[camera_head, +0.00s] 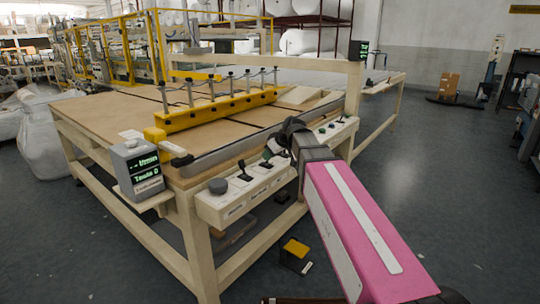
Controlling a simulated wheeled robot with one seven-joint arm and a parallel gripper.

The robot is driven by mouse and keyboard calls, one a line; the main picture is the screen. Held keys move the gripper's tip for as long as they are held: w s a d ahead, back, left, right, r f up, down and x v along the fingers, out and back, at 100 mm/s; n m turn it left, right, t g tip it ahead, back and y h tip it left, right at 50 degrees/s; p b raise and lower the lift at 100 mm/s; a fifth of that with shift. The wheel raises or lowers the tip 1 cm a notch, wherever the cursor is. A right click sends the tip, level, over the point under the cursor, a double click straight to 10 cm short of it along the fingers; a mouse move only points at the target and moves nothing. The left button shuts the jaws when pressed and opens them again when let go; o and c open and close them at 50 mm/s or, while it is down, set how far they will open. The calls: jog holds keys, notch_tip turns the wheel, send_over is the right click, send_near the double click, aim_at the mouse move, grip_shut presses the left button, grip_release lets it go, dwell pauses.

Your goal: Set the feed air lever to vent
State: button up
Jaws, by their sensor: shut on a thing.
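A pale control panel (232,201) runs along the near side of the machine table. It carries a black round knob (217,186), a black lever (243,171) that stands up at a tilt, and more controls farther along. My gripper (270,153) is at the panel just beyond this lever, at the end of my pink arm. It is shut on a small control that looks like a lever. The jaws and dark wrist hide most of that control, so its position cannot be told. The panel labels are too small to read, so I cannot tell which lever is the feed air lever.
A grey display box (137,170) stands on a bracket at the table corner. A yellow bar (215,110) with several upright posts crosses the tabletop (110,108). A yellow-topped pedal (296,248) lies on the floor below.

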jog(key=o, duration=0.9)
jog(key=v, duration=1.1)
jog(key=s+d+f+m+g+h, duration=0.1)
jog(key=s+d+f, duration=0.4)
jog(key=f, duration=0.7)
jog(key=s+d+f+m+g+h, duration=0.2)
jog(key=s+d+f+m, duration=0.3)
jog(key=f, duration=0.8)
jog(key=s+d+f+m+g+h, duration=0.1)
jog(key=s+d+f+m+h, duration=0.2)
jog(key=f, duration=0.9)
jog(key=shift+s+d+f+m+g, duration=0.15)
jog(key=shift+s+d+m, duration=0.35)
jog(key=shift+d, duration=0.4)
jog(key=shift+s+d+f+m+g, duration=0.15)
jog(key=shift+s+d+m, duration=0.35)
jog(key=shift+d, duration=0.4)
